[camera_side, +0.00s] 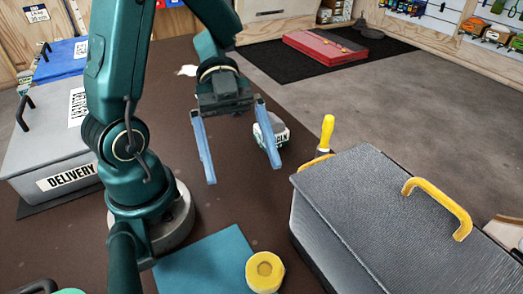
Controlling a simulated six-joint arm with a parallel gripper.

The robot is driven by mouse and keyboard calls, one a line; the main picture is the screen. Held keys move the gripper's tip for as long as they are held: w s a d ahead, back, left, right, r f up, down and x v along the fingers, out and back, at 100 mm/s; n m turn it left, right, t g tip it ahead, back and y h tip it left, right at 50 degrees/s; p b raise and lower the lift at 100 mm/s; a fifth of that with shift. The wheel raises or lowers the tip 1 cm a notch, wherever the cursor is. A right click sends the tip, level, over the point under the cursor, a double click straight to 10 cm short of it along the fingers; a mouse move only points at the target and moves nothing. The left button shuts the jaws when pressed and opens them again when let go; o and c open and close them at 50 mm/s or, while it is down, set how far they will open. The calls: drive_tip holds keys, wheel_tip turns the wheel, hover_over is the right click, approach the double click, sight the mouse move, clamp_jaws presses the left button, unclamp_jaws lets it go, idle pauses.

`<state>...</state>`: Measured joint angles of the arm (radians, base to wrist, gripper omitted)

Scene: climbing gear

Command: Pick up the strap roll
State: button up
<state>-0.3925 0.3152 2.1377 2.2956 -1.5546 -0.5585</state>
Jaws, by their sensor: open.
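A short yellow roll (265,271), which looks like the strap roll, stands at the front edge of the view, by the right corner of a teal mat (205,262). My gripper (244,173) is open, with its two blue fingers spread wide and pointing down. It hangs well above and behind the yellow roll, and nothing shows between the fingers. A white and dark green object with lettering (272,130) is partly hidden behind the right finger; I cannot tell what it is.
A grey box with a yellow handle (400,215) fills the right front. A yellow-handled tool (327,132) stands behind it. A grey delivery box (50,150) is at the left. The brown surface between the gripper and mat is clear. A red case (325,47) lies far back.

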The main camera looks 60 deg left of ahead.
approach(264, 266)
drive_tip(key=shift+w+a+r, duration=0.15)
drive_tip(key=shift+a+r, duration=0.2)
drive_tip(key=shift+a, duration=0.3)
drive_tip(key=shift+d+f, duration=0.15)
drive_tip(key=shift+f, duration=0.05)
drive_tip(key=x, duration=1.1)
drive_tip(key=shift+d+f, duration=0.15)
drive_tip(key=shift+d, duration=0.15)
drive_tip(key=c, duration=1.3)
drive_tip(key=shift+c, duration=0.3)
